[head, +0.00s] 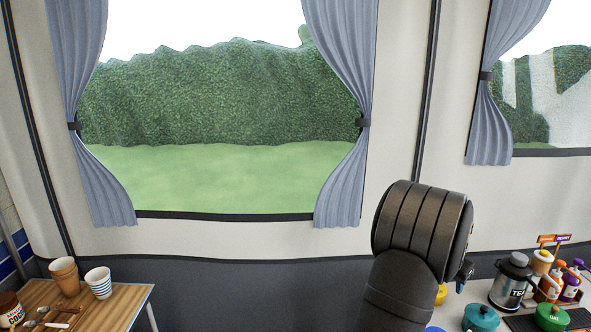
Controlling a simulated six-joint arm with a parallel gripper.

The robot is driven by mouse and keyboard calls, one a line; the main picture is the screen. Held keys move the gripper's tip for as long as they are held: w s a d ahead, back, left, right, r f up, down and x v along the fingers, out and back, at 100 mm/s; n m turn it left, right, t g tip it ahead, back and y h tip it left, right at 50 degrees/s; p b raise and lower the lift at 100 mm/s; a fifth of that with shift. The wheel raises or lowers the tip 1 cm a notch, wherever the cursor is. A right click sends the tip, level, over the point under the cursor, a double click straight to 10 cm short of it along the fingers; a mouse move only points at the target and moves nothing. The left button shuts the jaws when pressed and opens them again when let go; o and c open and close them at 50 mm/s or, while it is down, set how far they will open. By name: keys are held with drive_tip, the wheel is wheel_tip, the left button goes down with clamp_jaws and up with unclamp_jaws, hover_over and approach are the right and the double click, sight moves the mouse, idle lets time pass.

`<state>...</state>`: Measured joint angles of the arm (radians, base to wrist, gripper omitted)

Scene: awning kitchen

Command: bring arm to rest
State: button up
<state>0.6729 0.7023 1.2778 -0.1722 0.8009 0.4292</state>
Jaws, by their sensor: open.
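My arm rises from the bottom of the head view, right of centre, with a thick dark grey joint in front of the awning wall. My gripper's fingers do not show; a small dark part with a bluish end juts out at the right of the joint, and I cannot tell what it is. The arm hides part of the counter behind it.
At lower left, a wooden table (127,304) holds brown cups (65,277), a striped cup (99,283), a cocoa jar (10,308) and spoons. Curtained windows are behind.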

drive_tip(key=w+a+f, duration=0.2)
drive_tip(key=w+a, duration=0.2)
drive_tip(key=w, duration=0.1)
wheel_tip(320, 180, down, 7)
drive_tip(key=shift+s, duration=0.15)
